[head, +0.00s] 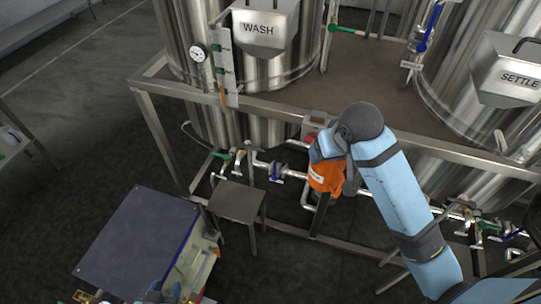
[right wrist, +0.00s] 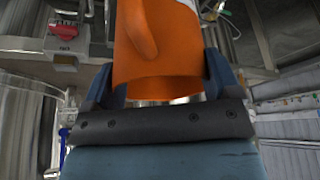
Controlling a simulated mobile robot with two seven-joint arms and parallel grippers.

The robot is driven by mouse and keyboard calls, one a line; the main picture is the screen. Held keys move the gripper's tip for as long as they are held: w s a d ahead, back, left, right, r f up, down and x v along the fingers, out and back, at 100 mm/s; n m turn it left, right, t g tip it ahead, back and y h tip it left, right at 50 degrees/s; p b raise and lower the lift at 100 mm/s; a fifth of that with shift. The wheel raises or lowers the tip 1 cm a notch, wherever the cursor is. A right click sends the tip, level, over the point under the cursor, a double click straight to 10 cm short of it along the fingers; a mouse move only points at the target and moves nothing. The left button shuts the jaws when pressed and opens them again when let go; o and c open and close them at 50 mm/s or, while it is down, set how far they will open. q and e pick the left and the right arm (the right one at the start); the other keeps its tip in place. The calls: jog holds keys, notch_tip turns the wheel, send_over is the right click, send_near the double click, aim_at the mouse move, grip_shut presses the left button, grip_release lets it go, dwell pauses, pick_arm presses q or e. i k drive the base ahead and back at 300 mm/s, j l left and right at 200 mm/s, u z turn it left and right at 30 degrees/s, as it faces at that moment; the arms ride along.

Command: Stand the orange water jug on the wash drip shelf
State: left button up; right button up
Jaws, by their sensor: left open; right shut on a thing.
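The orange water jug (head: 326,178) hangs in the air in front of the steel tank frame. My right gripper (head: 327,152) is shut on it, mostly hidden by its own arm. In the right wrist view the jug (right wrist: 158,45) sits between the two fingers (right wrist: 160,82). The wash drip shelf (head: 237,201), a small square grey plate on legs, stands bare below the WASH tank's valves, left of the jug and apart from it.
The WASH tank (head: 258,30) and SETTLE tank (head: 508,70) stand behind a steel frame rail (head: 285,115). Pipes and valves (head: 277,172) run close behind the shelf and jug. The blue-topped cart (head: 135,240) stands front left.

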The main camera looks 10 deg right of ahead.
aim_at(246, 209)
jog(key=i+l+u, duration=0.25)
jog(key=i+u, duration=0.1)
jog(key=u, duration=1.05)
